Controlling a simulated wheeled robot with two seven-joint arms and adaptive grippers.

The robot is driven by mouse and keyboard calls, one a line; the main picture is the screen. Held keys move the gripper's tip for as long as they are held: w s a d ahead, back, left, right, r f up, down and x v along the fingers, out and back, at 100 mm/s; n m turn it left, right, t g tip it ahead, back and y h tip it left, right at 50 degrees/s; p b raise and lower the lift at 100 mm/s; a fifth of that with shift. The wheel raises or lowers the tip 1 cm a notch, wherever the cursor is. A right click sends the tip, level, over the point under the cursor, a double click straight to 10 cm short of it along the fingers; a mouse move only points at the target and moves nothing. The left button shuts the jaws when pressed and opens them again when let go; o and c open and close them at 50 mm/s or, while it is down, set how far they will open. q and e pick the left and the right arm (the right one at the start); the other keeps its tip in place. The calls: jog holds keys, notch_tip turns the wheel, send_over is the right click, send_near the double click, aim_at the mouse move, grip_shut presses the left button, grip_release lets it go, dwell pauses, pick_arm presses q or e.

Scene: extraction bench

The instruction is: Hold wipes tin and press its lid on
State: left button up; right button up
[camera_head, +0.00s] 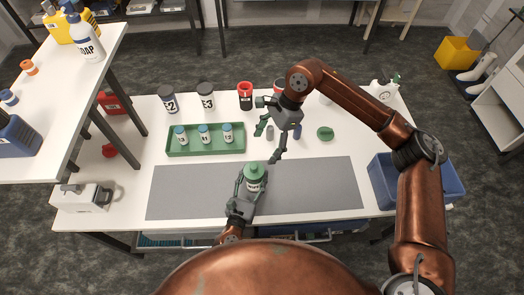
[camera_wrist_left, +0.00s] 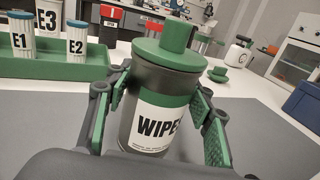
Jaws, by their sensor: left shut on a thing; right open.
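The wipes tin (camera_head: 254,184) stands on the grey mat, dark with a green and white label reading WIPES in the left wrist view (camera_wrist_left: 160,118). A green lid (camera_head: 254,168) with a raised knob rests on top of the tin; the left wrist view shows the lid (camera_wrist_left: 168,52) looking slightly tilted. I cannot tell whether it is fully seated. My left gripper (camera_head: 252,183) is shut around the tin, with green pads on both sides (camera_wrist_left: 163,118). My right gripper (camera_head: 268,146) is open and empty, behind and above the tin, apart from the lid.
A green tray (camera_head: 206,153) holds several small labelled jars behind the mat (camera_head: 310,185). E2 (camera_head: 168,101) and E3 (camera_head: 206,96) containers stand farther back. Another green round piece (camera_head: 325,133) lies to the right. A blue bin (camera_head: 385,187) is at the right edge. The mat's right half is clear.

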pick_arm(q)
jog(key=o, duration=1.8)
jog(key=shift+c, duration=0.2)
jog(key=shift+s, duration=0.1)
jog(key=v, duration=1.2)
